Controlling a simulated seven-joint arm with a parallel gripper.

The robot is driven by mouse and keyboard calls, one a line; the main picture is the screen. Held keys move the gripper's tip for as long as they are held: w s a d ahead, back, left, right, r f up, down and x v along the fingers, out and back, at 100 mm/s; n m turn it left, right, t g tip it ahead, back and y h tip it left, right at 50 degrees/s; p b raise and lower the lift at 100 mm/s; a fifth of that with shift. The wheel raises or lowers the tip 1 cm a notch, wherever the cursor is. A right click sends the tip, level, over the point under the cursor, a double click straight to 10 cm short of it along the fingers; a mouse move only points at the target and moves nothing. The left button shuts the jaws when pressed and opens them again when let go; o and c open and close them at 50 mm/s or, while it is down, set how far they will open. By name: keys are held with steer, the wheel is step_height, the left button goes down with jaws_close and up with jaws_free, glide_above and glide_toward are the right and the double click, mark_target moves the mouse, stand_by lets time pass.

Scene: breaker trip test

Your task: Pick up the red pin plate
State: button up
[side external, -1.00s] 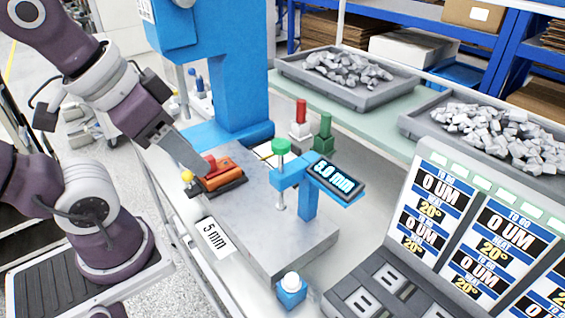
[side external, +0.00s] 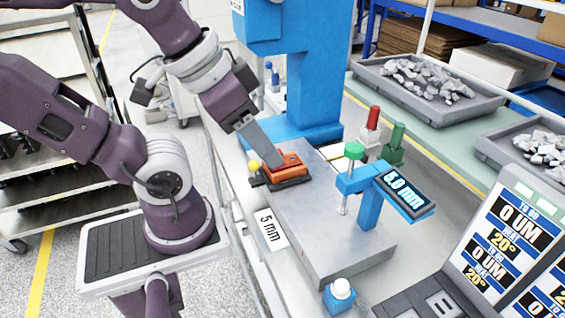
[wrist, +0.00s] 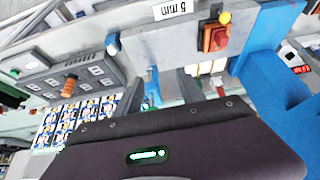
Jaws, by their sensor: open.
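A red upright pin (side external: 373,118) on a pale base stands on the green bench strip behind the grey block, beside a green one (side external: 394,138). I take the red one to be the red pin plate. I cannot make it out surely in the wrist view. My gripper (side external: 274,156) points down and right, its tip overlapping an orange-red block (side external: 290,166) on a black base in the side view; I cannot tell whether they touch. In the wrist view my gripper (wrist: 169,76) is open and empty, and the orange-red block (wrist: 214,38) lies beyond the fingers.
A blue press column (side external: 318,70) stands behind. A blue gauge stand (side external: 370,208) reading 5.0 mm is on the right of the grey block (side external: 315,235). A yellow ball (side external: 254,165) sits beside the orange-red block. Trays of grey pieces (side external: 428,105) are at the back right.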

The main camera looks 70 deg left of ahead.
steer(key=shift+c, duration=0.9)
steer(key=w+a+f+n+g, duration=0.2)
steer(key=w+a+f+n, duration=0.1)
steer(key=a+n, duration=0.2)
steer(key=w+a+f+n+g, duration=0.1)
steer(key=w+a+f+n, duration=0.2)
steer(key=a+n, duration=0.3)
steer(key=w+a+f+n+g, duration=0.2)
steer(key=w+a+f+n, duration=0.2)
steer(key=a+n, duration=0.2)
steer(key=shift+a+n+g, duration=0.2)
steer(key=shift+n+g, duration=0.1)
steer(key=shift+n, duration=0.1)
steer(key=f, duration=0.6)
steer(key=shift+s+a+f, duration=0.2)
steer(key=shift+f, duration=0.5)
jaws_close()
